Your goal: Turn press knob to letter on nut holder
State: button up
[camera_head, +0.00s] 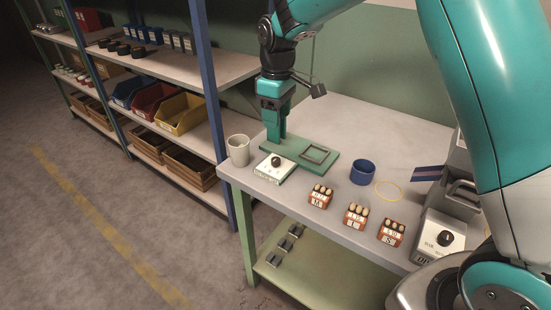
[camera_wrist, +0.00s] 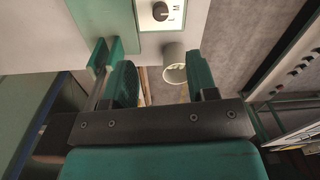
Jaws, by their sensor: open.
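A white box with a black knob (camera_head: 276,160) stands at the left end of a green plate (camera_head: 320,168) on the bench. The knob (camera_wrist: 160,11) also shows at the top of the wrist view; its setting is too small to read. Three red-brown nut holders with tan nuts carry labels that look like M (camera_head: 317,203), L (camera_head: 353,218) and S (camera_head: 388,238). A grey machine with a black knob (camera_head: 445,239) stands at the bench's right. My gripper (camera_wrist: 160,70) is open and empty, pointing down beside the green plate, behind the white box in the head view.
A white cup (camera_head: 238,150) stands left of the white box. A blue ring-like cup (camera_head: 363,172) and a yellow loop (camera_head: 388,190) lie right of the green plate. A blue shelf post (camera_head: 212,90) and shelves with bins are at the left. The bench's back is clear.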

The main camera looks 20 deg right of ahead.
aim_at(276, 159)
jog(key=f, duration=1.2)
jog(key=shift+s+a+f, duration=0.15)
jog(key=shift+s+f, duration=0.05)
jog(key=shift+f, duration=0.2)
jog(key=c, duration=0.9)
